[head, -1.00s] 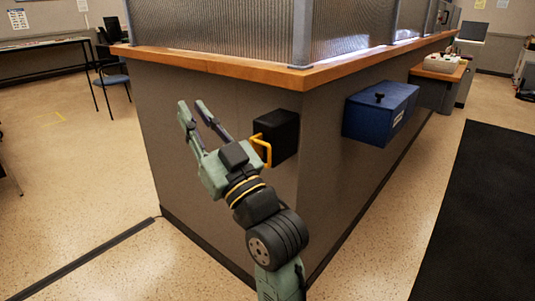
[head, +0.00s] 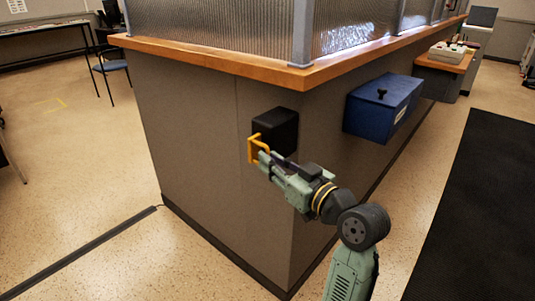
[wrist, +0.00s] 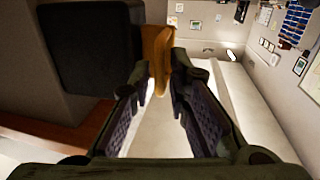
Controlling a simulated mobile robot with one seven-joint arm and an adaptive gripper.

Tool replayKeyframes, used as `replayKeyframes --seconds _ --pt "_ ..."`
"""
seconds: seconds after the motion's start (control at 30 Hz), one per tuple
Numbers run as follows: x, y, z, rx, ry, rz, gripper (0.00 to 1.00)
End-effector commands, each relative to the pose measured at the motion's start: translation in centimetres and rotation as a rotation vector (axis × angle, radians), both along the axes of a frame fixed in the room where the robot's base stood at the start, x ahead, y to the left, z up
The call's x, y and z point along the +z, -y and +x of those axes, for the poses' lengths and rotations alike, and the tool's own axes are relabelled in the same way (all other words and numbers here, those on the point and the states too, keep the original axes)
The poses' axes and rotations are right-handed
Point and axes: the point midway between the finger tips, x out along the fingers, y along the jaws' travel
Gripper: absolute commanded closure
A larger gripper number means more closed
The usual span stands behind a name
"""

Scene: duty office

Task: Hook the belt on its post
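A black box (head: 275,131) is fixed to the counter's side wall, with a yellow-orange handle-like loop (head: 256,148) sticking out of its left side; it looks like the belt's unit and belt end. My gripper (head: 264,162) is at the loop's lower part, reaching in from the right. In the wrist view, the dark box (wrist: 88,60) is at upper left and the orange loop (wrist: 157,48) lies at the fingertips (wrist: 160,88), its lower end between them. The fingers stand apart with a gap between the pads. No strap and no post show clearly.
The wood-topped counter (head: 235,66) has a corner close to my arm. A blue box (head: 380,108) with a black knob is mounted on its right face. A dark mat (head: 470,200) lies on the right floor. A floor strip (head: 85,252) runs at left. Open floor lies left.

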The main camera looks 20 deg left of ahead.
Motion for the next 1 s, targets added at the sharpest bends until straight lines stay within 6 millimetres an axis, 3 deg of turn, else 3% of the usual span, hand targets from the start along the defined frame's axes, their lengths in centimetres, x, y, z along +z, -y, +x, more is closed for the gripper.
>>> replayKeyframes --seconds 0.2,0.5,0.77,1.0 --pt "0.1 -1.7 1.0 0.000 0.001 0.001 0.83" --pt "0.0 -1.8 1.1 -0.001 0.001 0.000 0.83" --pt "0.0 -1.8 1.1 -0.001 0.001 0.001 1.00" --pt "0.0 -1.8 1.1 -0.001 0.001 0.000 1.00"
